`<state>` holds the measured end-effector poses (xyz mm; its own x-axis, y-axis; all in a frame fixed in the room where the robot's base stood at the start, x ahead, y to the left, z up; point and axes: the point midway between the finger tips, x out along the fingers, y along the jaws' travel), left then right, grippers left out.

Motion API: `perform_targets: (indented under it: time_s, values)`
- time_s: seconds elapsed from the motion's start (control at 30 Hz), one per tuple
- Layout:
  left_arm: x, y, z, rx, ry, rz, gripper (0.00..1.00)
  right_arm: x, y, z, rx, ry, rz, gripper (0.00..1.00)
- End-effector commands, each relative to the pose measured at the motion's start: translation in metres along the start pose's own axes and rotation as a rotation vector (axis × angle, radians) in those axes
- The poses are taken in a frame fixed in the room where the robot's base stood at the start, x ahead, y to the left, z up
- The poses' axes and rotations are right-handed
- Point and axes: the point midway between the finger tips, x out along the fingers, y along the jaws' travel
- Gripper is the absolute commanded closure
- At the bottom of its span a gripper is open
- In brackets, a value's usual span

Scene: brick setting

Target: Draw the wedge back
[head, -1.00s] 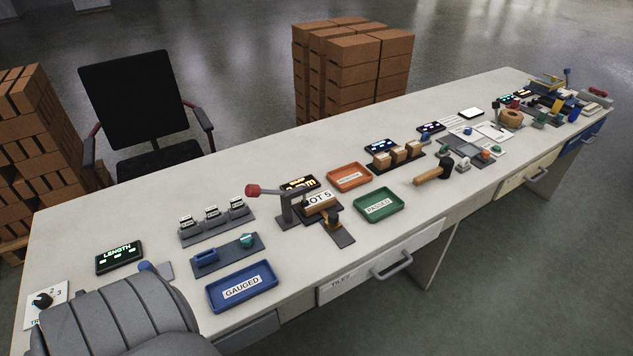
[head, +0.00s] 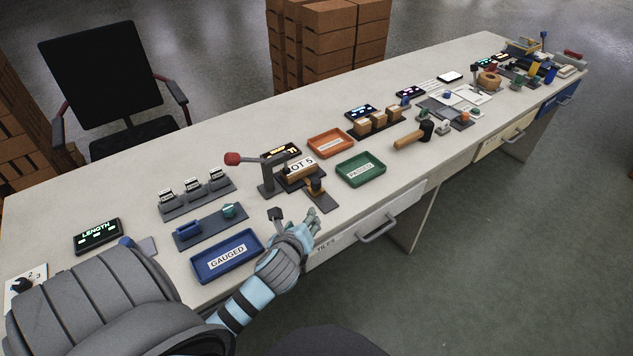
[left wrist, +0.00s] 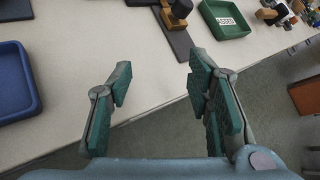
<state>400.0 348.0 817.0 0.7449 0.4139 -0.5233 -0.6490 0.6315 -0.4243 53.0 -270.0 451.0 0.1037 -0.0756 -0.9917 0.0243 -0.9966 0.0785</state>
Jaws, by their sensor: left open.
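A wooden wedge-like piece with a dark top (head: 316,186) sits on a dark slide plate (head: 325,203), in front of the block marked "LOT 5" (head: 301,168). In the left wrist view the wooden piece (left wrist: 178,12) is at the top edge, partly cut off, on its dark plate (left wrist: 183,42). My left gripper (head: 297,218) is open and empty at the table's front edge, nearer the front than the slide plate and apart from it. In the left wrist view its fingers (left wrist: 162,80) are spread, with table and floor between them. My right gripper is not in view.
A press lever with a red knob (head: 233,158) stands left of the block. The blue GAUGED tray (head: 202,274) is left of my gripper, and the green PASSED tray (head: 378,177) is right of the slide. A drawer handle (head: 376,230) juts from the table front.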

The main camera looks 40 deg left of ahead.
Motion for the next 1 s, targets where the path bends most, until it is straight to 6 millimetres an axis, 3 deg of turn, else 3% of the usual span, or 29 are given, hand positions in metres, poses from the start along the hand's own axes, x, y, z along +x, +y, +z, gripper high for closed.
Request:
perform_targets:
  time_s: [0.1, 0.23, 0.37, 0.7, 0.8, 1.0]
  values:
    - [0.012, -0.019, 0.024, 0.327, -0.095, -0.043, 0.54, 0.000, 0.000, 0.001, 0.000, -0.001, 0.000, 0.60]
    - [0.021, -0.029, 0.036, 0.518, -0.151, -0.054, 0.54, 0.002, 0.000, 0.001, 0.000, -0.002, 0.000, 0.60]
    - [0.043, -0.031, 0.039, 0.534, -0.156, -0.054, 0.54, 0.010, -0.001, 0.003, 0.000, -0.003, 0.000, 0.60]
    - [0.135, -0.037, 0.049, 0.528, -0.153, -0.053, 0.54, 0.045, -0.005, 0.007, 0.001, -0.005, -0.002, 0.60]
    - [0.150, -0.039, 0.051, 0.527, -0.151, -0.053, 0.54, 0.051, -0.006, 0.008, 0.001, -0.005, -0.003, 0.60]
    - [0.160, -0.041, 0.054, 0.527, -0.150, -0.054, 0.54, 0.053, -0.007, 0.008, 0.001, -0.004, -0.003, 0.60]
